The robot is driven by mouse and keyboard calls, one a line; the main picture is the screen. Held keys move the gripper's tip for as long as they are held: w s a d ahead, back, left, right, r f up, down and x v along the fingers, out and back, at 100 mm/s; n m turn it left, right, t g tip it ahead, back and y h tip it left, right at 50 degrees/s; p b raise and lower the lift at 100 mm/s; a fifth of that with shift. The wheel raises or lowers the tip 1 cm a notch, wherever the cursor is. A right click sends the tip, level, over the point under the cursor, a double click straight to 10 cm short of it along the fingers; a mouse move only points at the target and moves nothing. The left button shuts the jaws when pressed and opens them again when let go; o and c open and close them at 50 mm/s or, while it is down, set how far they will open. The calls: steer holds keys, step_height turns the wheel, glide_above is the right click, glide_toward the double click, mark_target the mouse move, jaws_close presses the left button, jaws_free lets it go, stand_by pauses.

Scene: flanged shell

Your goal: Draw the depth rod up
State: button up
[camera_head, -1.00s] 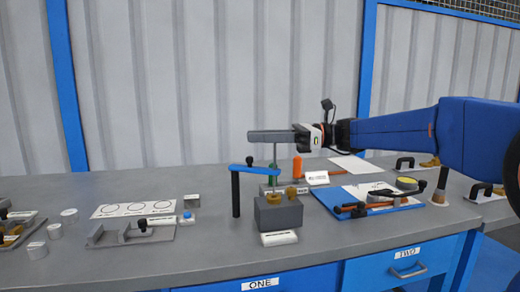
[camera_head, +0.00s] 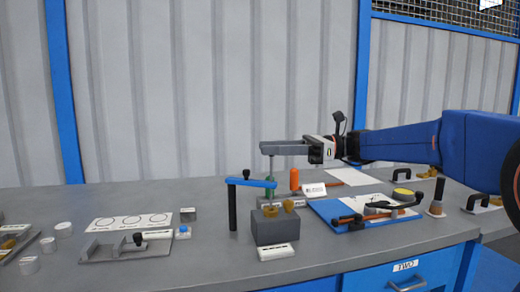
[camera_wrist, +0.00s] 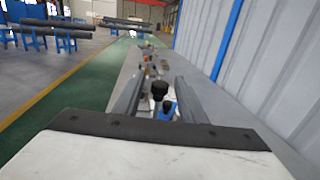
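The depth rod (camera_head: 270,165) is a thin upright rod. It rises from a grey block (camera_head: 275,230) with brass-coloured parts on top, past a green section. My gripper (camera_head: 263,147) lies level at the rod's top end, coming from the right. Its two fingers are apart in the wrist view (camera_wrist: 158,82), with a dark round knob (camera_wrist: 160,90) showing in the gap. I cannot tell if that knob is the rod's head. A blue arm (camera_head: 250,182) on a black post (camera_head: 232,207) reaches across towards the rod, below my fingers.
An orange-handled item (camera_head: 294,180) and a white label (camera_head: 313,190) stand behind the block. A blue board (camera_head: 335,218) with tools lies to the right. A grey fixture (camera_head: 125,248) and small cylinders lie to the left. The corrugated wall (camera_head: 200,90) is behind the bench.

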steer(key=w+d, duration=0.1)
steer(key=d, duration=1.2)
steer(key=shift+w, duration=0.35)
steer(key=shift+s+f, duration=0.1)
steer(key=s+f+n+t+h, duration=0.3)
steer(key=s+f+n+h, duration=0.35)
steer(key=s+f, duration=0.95)
steer(key=s+d+f+n+t+h, duration=0.4)
steer(key=s+d+f+n+h, duration=0.6)
steer(key=s+d+f, duration=0.5)
step_height(320, 180, down, 4)
steer(key=shift+s+d+r+h, duration=0.15)
steer(key=shift+d+h, duration=0.3)
steer(key=shift+h, duration=0.2)
